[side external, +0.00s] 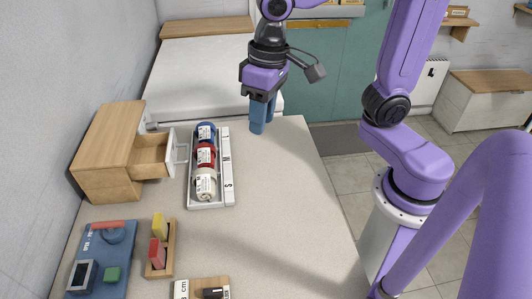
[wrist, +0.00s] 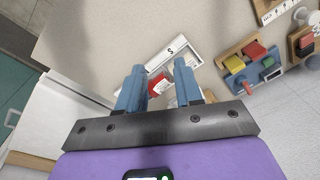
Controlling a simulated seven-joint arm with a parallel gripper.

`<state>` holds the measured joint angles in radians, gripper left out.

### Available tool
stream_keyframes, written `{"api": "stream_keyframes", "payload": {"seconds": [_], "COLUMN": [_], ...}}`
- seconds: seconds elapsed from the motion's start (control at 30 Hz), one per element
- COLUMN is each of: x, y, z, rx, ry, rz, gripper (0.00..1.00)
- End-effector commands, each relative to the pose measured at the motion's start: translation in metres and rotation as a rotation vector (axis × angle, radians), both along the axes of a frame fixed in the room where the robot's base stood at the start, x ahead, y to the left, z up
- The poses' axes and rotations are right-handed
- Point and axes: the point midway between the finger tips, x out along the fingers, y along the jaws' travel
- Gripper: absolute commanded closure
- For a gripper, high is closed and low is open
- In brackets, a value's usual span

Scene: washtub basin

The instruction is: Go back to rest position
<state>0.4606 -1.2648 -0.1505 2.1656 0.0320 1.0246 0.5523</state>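My gripper (side external: 263,112) hangs above the back right part of the table (side external: 275,200) in the side view, with its blue fingers pointing down. In the wrist view my gripper (wrist: 160,90) has its two blue fingers apart, with a clear gap and nothing held between them. The white tray (side external: 210,206) stands to the left of it in the side view, holding a blue roll (side external: 206,133), a red roll (side external: 205,155) and a white roll (side external: 205,184). In the wrist view the red roll (wrist: 157,86) shows beyond the gap, partly hidden by the fingers.
A wooden cabinet (side external: 112,135) with its drawer (side external: 152,155) pulled out stands left of the tray. A blue board (side external: 105,262) and a wooden holder (side external: 171,262) with coloured blocks lie at the front left. The table's right half is clear.

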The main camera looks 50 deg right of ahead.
Motion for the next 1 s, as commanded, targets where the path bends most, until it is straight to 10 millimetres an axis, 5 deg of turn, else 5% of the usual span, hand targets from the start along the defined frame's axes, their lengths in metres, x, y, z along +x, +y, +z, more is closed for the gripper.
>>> {"api": "stream_keyframes", "payload": {"seconds": [0.5, 1.0], "x": [-0.114, -0.131], "y": [-0.066, -0.076], "z": [-0.045, -0.052], "rx": [-0.078, -0.088], "ry": [-0.014, -0.016], "rz": [0.744, 0.862], "gripper": [0.65, 0.65]}}
